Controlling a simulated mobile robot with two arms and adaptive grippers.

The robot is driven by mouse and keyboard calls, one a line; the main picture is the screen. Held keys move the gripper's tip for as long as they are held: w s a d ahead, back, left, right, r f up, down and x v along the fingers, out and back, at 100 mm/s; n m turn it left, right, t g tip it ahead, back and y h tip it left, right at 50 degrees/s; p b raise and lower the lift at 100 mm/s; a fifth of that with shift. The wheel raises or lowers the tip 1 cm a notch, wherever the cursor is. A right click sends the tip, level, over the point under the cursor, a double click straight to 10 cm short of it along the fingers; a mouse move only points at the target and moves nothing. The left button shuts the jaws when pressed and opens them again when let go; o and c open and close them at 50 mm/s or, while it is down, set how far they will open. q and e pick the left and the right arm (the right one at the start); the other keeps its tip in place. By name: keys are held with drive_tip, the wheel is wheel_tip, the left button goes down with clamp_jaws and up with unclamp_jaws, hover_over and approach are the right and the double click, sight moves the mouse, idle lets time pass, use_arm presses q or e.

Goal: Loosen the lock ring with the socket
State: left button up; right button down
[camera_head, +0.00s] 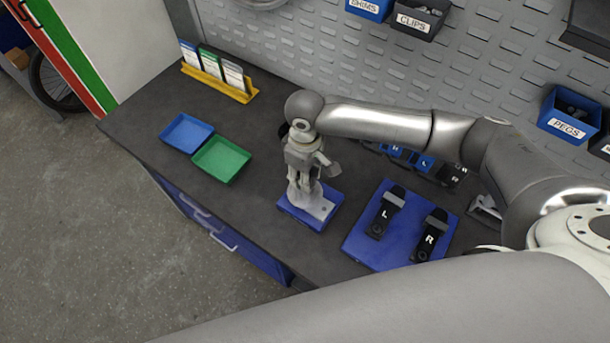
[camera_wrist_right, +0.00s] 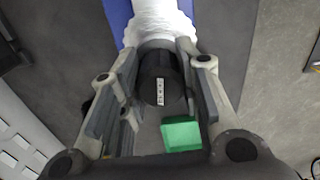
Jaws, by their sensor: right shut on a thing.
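My right gripper (camera_head: 303,188) reaches down over a blue base with a pale grey fixture (camera_head: 318,207) on the bench. In the right wrist view, the right gripper (camera_wrist_right: 160,95) is shut on a black cylinder, which looks like the socket (camera_wrist_right: 158,72), with a small pale label on its end. Beyond it a whitish ribbed part of the fixture (camera_wrist_right: 158,20) shows on the blue base. The socket is close to that part; I cannot tell if they touch. I cannot make out the lock ring, which may be hidden. My left gripper is not in view.
A blue tray (camera_head: 187,132) and a green tray (camera_head: 221,160) lie left on the dark bench (camera_head: 262,232). A blue board (camera_head: 372,252) holds black L and R parts on the right. A yellow card rack (camera_head: 218,85) stands behind. Labelled bins hang on the pegboard.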

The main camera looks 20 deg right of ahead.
drive_tip(key=n, duration=0.3)
drive_tip(key=shift+s+f+n, duration=0.25)
drive_tip(key=shift+n, duration=1.05)
drive_tip(key=n, duration=0.3)
drive_tip(key=shift+n, duration=1.6)
drive_tip(key=shift+n, duration=1)
drive_tip(key=n, duration=0.4)
drive_tip(key=shift+n, duration=0.4)
